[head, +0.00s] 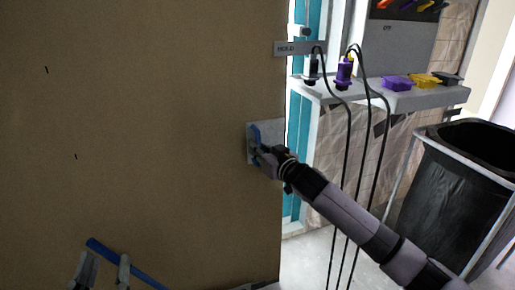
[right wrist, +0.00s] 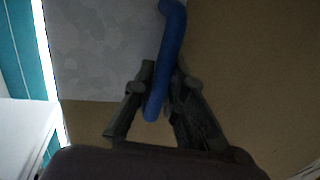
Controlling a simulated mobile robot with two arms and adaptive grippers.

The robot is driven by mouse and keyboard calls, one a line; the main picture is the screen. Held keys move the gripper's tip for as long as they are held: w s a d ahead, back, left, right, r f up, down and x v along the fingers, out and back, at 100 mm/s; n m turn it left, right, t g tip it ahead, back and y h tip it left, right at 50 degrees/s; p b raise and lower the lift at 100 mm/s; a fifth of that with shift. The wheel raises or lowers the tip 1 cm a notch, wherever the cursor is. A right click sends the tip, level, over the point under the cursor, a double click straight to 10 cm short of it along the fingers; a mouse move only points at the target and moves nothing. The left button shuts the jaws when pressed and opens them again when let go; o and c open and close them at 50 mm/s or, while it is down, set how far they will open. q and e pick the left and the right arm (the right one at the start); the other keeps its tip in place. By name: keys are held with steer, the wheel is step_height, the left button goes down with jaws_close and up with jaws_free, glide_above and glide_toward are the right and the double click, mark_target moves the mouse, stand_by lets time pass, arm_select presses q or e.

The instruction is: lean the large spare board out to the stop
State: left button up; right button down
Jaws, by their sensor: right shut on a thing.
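The large brown board (head: 150,120) stands upright and fills the left and middle of the head view. A grey plate (head: 276,133) with a blue handle (head: 255,133) is on its right edge. My right gripper (head: 262,150) is shut on this handle, which also shows between its fingers in the right wrist view (right wrist: 168,60). A second blue bar (head: 140,274) crosses the board's lower left. My left gripper (head: 105,260) is at this bar with its fingers spread apart; its lower part is cut off. A grey tab (head: 288,48) reading roughly "HOLD" sits at the board's upper right edge.
Right of the board is a grey shelf (head: 408,100) with purple and yellow trays. Two corded tools (head: 344,72) hang at its left, their black cables running down to the floor. A black bin (head: 445,190) in a light frame stands at the right. Pale floor (head: 315,258) shows between.

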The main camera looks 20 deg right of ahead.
steer(key=c, duration=2)
jaws_free()
steer(key=shift+s+a+f, duration=0.1)
steer(key=shift+s+f, duration=0.05)
steer(key=shift+f, duration=0.15)
steer(key=shift+c, duration=0.2)
steer(key=shift+o, duration=1.4)
steer(key=shift+s+r, duration=0.15)
steer(key=shift+r, duration=0.05)
steer(key=shift+o, duration=0.8)
steer(key=shift+r, duration=0.1)
steer(key=v, duration=1.1)
steer(key=shift+s, duration=0.4)
